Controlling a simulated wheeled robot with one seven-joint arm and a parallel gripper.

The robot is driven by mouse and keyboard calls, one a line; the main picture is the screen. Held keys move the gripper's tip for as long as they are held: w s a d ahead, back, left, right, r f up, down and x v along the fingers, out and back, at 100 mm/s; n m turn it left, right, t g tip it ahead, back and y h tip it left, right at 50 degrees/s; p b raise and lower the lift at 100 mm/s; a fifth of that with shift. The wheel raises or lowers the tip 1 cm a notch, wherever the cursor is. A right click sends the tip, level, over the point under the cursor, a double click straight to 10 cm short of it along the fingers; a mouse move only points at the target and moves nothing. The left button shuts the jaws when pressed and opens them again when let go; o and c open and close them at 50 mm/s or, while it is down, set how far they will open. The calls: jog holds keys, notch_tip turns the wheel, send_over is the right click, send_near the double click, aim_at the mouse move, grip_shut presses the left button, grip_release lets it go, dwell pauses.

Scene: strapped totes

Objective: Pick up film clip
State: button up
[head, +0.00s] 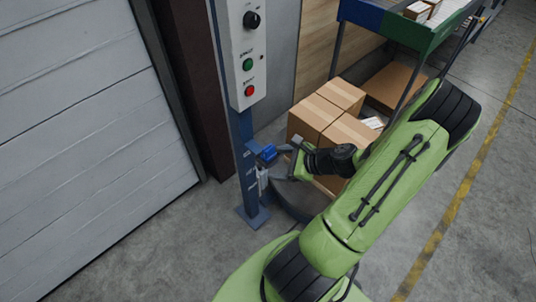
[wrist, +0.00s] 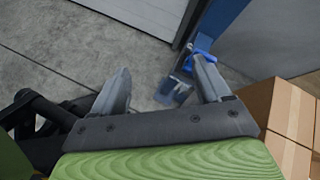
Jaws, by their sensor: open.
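A small bright-blue piece, which looks like the film clip (head: 268,153), sits at the side of the blue post, at about mid-height of its lower part. In the wrist view the blue clip (wrist: 204,55) shows beyond the right finger, which partly hides it. My gripper (head: 292,151) is close to the clip on its right in the head view. In the wrist view my gripper (wrist: 160,66) is open with nothing between its fingers. The clip is nearer the right finger than the left. I cannot tell whether the finger touches it.
The blue post (head: 247,185) carries a control box (head: 247,55) with buttons. Stacked cardboard boxes (head: 317,113) stand behind my gripper on a dark round base (head: 299,196). A shelf rack (head: 392,25) is at the back right. Concrete floor (head: 140,245) lies clear before the shutter door (head: 80,120).

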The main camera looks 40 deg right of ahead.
aim_at(266, 147)
jog(key=s+d+f+m+t+h, duration=0.2)
jog(key=d+m+t+h, duration=0.1)
jog(key=d+m, duration=0.4)
jog(key=shift+m, duration=0.3)
jog(key=b+x, duration=0.1)
jog(key=x, duration=0.4)
jog(key=a+b+x, duration=0.1)
jog(key=b+x, duration=0.1)
jog(key=x, duration=0.3)
jog(key=b+x, duration=0.1)
jog(key=x, duration=0.4)
jog(key=shift+w+a+f, duration=0.15)
jog(key=shift+w+a, duration=0.05)
jog(key=shift+w, duration=0.05)
